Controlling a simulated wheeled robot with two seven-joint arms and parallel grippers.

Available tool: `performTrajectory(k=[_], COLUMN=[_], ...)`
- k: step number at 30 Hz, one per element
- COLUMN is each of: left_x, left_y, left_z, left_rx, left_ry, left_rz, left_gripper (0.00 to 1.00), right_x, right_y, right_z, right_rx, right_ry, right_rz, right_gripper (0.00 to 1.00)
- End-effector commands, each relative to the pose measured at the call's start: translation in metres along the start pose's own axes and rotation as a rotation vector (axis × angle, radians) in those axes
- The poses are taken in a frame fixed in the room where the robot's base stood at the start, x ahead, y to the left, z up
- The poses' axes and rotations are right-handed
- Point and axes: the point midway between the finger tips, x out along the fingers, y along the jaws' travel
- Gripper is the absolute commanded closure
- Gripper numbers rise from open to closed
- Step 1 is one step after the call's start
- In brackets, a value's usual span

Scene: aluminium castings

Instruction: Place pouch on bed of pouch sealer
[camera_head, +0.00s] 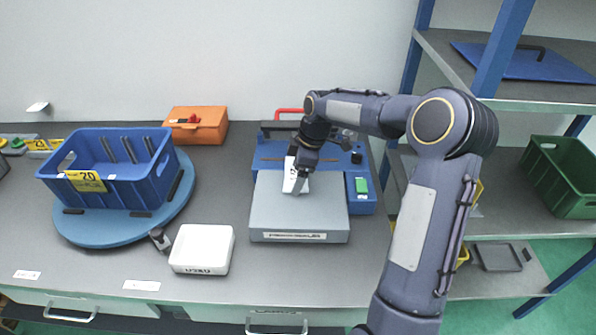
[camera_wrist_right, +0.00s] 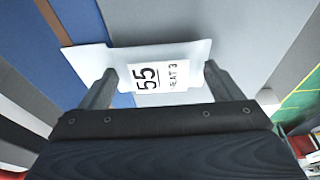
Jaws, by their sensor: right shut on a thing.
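The pouch is a pale, flat, translucent sheet with a white label reading "55" and "HEAT 3"; it shows in the right wrist view (camera_wrist_right: 85,60) and as a white patch in the head view (camera_head: 290,173). My right gripper (camera_head: 301,184) is shut on the pouch, and its fingers also show in the right wrist view (camera_wrist_right: 159,70). The pouch sealer (camera_head: 270,152) is blue with a grey bed (camera_head: 300,217) in front. The pouch is over the rear part of the bed, near the blue body. I cannot tell whether it touches the bed. My left gripper is not in view.
A blue crate (camera_head: 118,195) stands on a round blue turntable (camera_head: 85,232) at left. A white box (camera_head: 202,248) sits left of the sealer. An orange case (camera_head: 197,127) is behind. Shelving (camera_head: 520,90) with a green bin (camera_head: 560,175) stands at right.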

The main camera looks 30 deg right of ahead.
Motion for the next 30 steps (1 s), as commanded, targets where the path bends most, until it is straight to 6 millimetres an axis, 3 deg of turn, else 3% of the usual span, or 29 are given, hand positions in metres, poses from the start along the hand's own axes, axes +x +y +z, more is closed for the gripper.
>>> performTrajectory(k=[9,10,13,23,30], left_x=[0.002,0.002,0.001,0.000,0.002], left_y=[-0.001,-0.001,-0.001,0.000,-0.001], left_z=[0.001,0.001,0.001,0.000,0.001], left_rx=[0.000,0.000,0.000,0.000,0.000], left_ry=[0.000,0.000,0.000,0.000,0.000], left_rz=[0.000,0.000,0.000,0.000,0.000], left_gripper=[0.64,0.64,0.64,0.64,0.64], right_x=[0.003,0.003,0.002,-0.005,-0.050], right_y=[0.000,0.000,0.000,0.001,0.001], right_z=[0.001,0.001,0.001,0.000,-0.001], right_rx=[0.000,0.000,0.000,0.000,0.001], right_ry=[0.000,0.000,0.000,0.000,0.001], right_rz=[0.001,0.000,0.000,0.003,0.006], right_gripper=[0.39,0.13,0.00,0.00,0.00])
